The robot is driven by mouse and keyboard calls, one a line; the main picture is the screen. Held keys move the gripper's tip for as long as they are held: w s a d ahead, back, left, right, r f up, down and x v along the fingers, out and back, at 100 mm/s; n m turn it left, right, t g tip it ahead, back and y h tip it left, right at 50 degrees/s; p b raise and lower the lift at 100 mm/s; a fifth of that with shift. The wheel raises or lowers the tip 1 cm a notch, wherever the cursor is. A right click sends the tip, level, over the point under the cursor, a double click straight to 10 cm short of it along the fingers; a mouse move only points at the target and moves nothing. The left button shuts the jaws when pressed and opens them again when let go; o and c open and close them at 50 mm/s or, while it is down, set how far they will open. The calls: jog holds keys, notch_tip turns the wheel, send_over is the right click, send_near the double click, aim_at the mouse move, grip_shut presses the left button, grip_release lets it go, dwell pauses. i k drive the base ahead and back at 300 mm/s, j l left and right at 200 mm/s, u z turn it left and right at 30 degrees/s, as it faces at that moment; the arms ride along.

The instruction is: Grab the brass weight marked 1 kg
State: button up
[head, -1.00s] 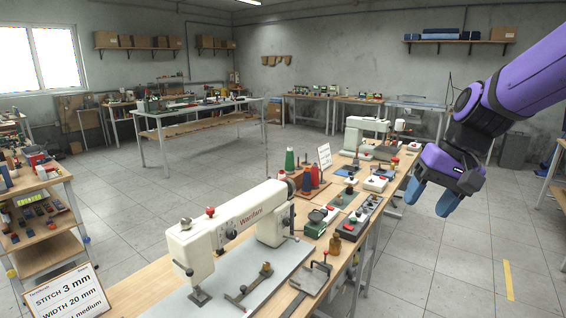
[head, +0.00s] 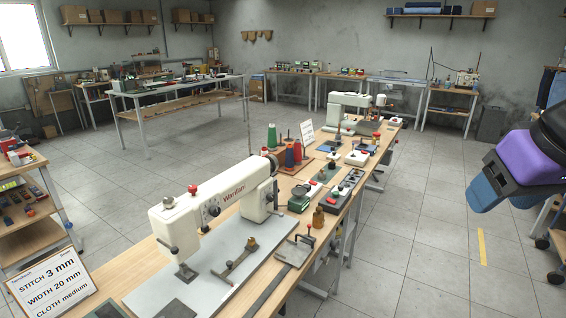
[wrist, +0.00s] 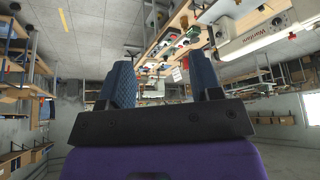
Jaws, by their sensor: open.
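A small brass-coloured weight (head: 318,217) stands upright near the right edge of the long wooden sewing table, in front of the grey control box. Its marking is too small to read. My gripper (head: 484,194) is at the right side of the head view, well to the right of the table, and its blue fingers are apart from everything there. In the wrist view my gripper (wrist: 161,65) shows two separated blue fingers with nothing between them. I cannot make out the weight in the wrist view.
A white sewing machine (head: 215,205) stands on the near part of the table, with a metal clamp piece (head: 295,250) in front of the weight.

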aim_at(317, 221)
jog(key=i+l+u, duration=0.2)
jog(key=i+l, duration=0.2)
jog(key=i+l+u, duration=0.2)
jog(key=i+l, duration=0.15)
jog(key=i+l+u, duration=0.2)
jog(key=l, duration=0.35)
jog(key=i, duration=0.1)
